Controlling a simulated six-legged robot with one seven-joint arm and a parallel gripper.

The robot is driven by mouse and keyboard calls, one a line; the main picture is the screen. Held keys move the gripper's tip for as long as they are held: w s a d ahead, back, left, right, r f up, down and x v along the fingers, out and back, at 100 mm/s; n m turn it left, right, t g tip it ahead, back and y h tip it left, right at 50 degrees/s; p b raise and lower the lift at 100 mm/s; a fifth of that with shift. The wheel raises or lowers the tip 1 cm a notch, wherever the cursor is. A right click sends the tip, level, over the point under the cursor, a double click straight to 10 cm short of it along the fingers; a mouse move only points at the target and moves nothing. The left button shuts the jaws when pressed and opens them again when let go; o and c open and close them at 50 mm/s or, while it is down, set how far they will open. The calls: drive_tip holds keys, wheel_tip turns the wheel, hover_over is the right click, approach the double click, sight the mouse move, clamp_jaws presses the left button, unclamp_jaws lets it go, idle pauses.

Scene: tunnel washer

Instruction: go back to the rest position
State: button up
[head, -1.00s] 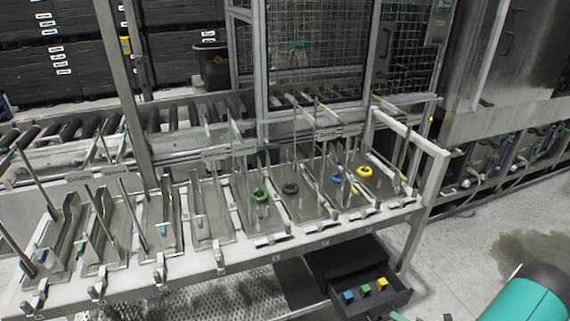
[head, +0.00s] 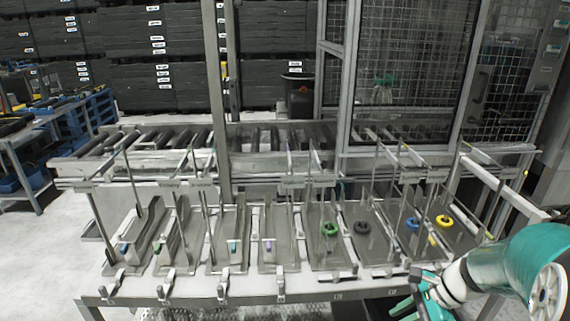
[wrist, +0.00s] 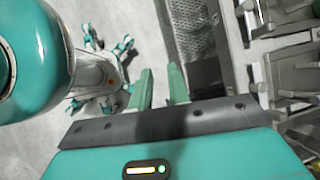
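My gripper (wrist: 161,84) shows in the wrist view with its two green fingers apart and nothing between them. Grey floor and the edge of a perforated metal shelf (wrist: 193,45) lie beyond the fingers. In the head view, my gripper (head: 405,306) is at the lower right, in front of the front edge of the metal bench (head: 320,293). My teal arm reaches in from the right edge and is bent there.
The bench holds several metal trays with upright rods. Green (head: 329,229), black (head: 362,228), blue (head: 412,224) and yellow (head: 444,221) rings sit on the right trays. A roller conveyor (head: 265,139) and mesh cage (head: 410,75) stand behind. Open floor (head: 50,265) lies left.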

drive_tip(key=s+a+r+n+t+h, duration=0.1)
drive_tip(key=s+a+r+n+h, duration=0.2)
drive_tip(key=n, duration=0.6)
drive_tip(key=s+a+r+n+t+h, duration=0.2)
drive_tip(key=s+a+r+n, duration=0.5)
drive_tip(key=r, duration=0.4)
drive_tip(key=shift+s+a+r+n+t+h, duration=0.3)
drive_tip(key=shift+a+n+h, duration=0.3)
drive_tip(key=shift+a+n, duration=0.3)
drive_tip(key=shift+d, duration=0.15)
